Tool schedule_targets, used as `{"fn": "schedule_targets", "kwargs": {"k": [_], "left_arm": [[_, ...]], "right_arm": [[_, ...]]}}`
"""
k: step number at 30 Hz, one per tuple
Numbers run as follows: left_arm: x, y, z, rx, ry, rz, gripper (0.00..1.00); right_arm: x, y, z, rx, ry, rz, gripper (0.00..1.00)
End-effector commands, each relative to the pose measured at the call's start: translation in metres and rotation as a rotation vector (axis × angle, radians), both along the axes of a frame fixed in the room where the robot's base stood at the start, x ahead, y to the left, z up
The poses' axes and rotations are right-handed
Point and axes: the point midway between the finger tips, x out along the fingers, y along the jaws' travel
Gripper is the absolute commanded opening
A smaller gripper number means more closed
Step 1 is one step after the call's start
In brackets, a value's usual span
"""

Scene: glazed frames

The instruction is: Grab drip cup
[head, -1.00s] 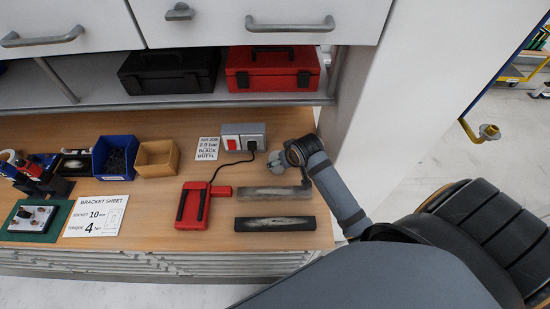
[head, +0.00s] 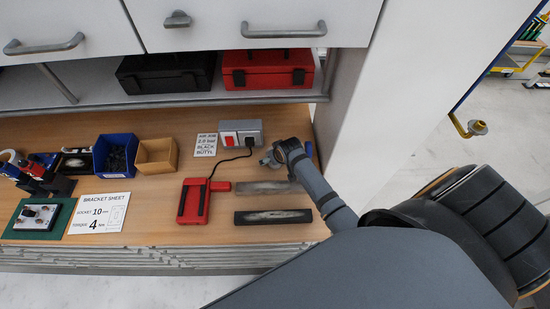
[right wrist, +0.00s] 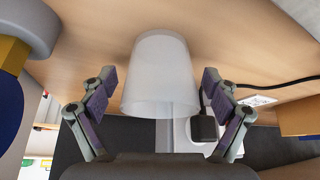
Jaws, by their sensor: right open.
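The drip cup (right wrist: 161,76), a frosted translucent white cup, is in the middle of the right wrist view. It sits between the two fingers of my right gripper (right wrist: 160,92), which is open, with a visible gap on each side of the cup. In the head view my right gripper (head: 268,159) is low over the right part of the bench, beside the grey socket box. I cannot make out the cup there; my gripper and arm probably hide it. My left gripper is in neither view.
The grey socket box (head: 241,132) with its black cable stands close left of my right gripper. A white cabinet side panel (head: 350,110) rises just right.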

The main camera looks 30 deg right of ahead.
Motion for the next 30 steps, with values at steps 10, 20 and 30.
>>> {"fn": "schedule_targets", "kwargs": {"k": [10,20,30], "left_arm": [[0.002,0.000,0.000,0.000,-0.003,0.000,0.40],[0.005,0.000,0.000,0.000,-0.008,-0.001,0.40],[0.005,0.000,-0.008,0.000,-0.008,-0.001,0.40]], "right_arm": [[0.000,0.000,0.000,0.000,0.000,0.000,0.54],[-0.001,0.000,0.000,0.000,0.001,0.000,0.37],[0.001,0.000,0.021,0.000,-0.005,0.000,0.37]]}}
